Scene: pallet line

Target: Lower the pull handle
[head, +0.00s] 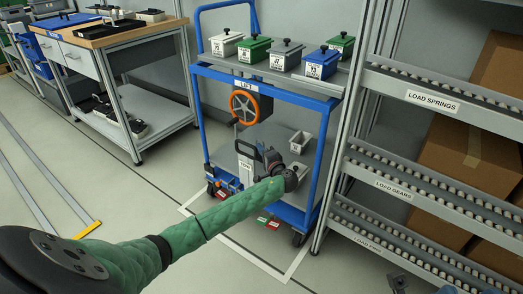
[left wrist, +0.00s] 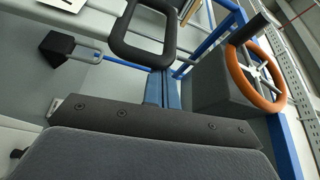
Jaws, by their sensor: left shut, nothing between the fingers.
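The pull handle is a black loop (left wrist: 143,57) at the top middle of the left wrist view. In the head view the handle (head: 247,150) shows small on the lower part of the blue cart (head: 328,150), by a white plate marked TOW. My left gripper (head: 271,162) is at the end of the green-sleeved arm, just right of the handle. It is shut and empty. The arm hides part of the cart's lower shelf, and I cannot tell whether the gripper touches the handle.
An orange handwheel (head: 244,107) sits above the handle, also in the left wrist view (left wrist: 240,72). Several lidded boxes (head: 284,55) stand on the cart top. A roller rack (head: 420,170) stands close on the right, a workbench (head: 103,37) at left.

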